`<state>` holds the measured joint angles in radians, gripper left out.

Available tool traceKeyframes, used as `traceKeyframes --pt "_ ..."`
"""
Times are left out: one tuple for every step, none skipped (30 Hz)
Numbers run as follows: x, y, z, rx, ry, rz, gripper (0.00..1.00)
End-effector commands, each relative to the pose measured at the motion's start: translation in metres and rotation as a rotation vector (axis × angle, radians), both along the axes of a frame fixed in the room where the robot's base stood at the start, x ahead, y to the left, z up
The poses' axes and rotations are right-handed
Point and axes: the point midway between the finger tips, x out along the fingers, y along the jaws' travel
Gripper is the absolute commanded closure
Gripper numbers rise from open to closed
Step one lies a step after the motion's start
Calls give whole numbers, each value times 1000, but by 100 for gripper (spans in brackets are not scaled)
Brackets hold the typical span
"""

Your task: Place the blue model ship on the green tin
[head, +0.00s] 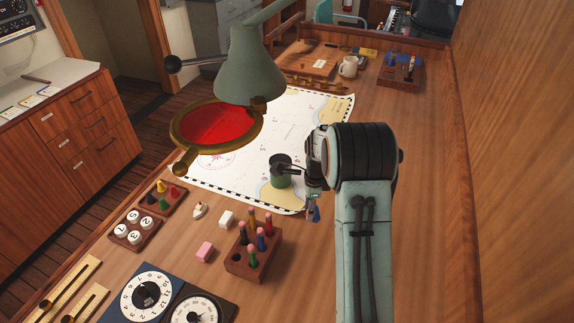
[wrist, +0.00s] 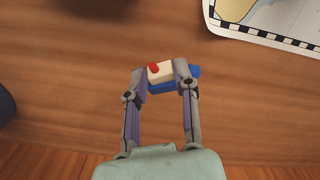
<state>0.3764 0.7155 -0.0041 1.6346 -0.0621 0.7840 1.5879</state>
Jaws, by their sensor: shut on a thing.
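The blue model ship (wrist: 188,75) has a blue hull, a white upper part and a red funnel. In the wrist view it sits between the fingertips of my gripper (wrist: 161,78), which is shut on it above bare wood. In the head view my gripper (head: 314,203) points down near the chart's right front edge, and only a little of the blue ship (head: 316,215) shows below it. The green tin (head: 280,178) stands on the chart, just left of my gripper, with a dark top. My wrist partly overlaps the area beside it.
A green lamp (head: 250,65) and a red-glass magnifier (head: 215,125) overhang the chart (head: 322,103). Bare desk lies right of the block.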

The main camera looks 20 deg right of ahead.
Motion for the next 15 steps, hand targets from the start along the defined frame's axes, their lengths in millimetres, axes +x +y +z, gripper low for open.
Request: traceKeyframes --pt "4 1 0 99 -29 -112 100" --pt "8 5 1 159 -55 -180 100" --pt "13 9 4 241 -95 -276 100" --pt "17 13 7 304 -133 -352 100" --pt "21 17 11 369 -179 -432 100" --pt "26 22 18 451 -252 -540 100" --pt "30 25 23 499 -302 -607 100" --pt "34 28 29 539 -351 -665 100" --pt "38 30 36 584 -415 -734 100" --pt "41 32 42 614 -462 -780 100" --pt "44 34 48 641 -508 -823 100" --pt "47 35 57 671 -568 -874 100" --pt "50 35 63 689 -610 -908 100" --pt "52 36 70 706 -652 -939 100" --pt "54 36 79 725 -704 -976 100"
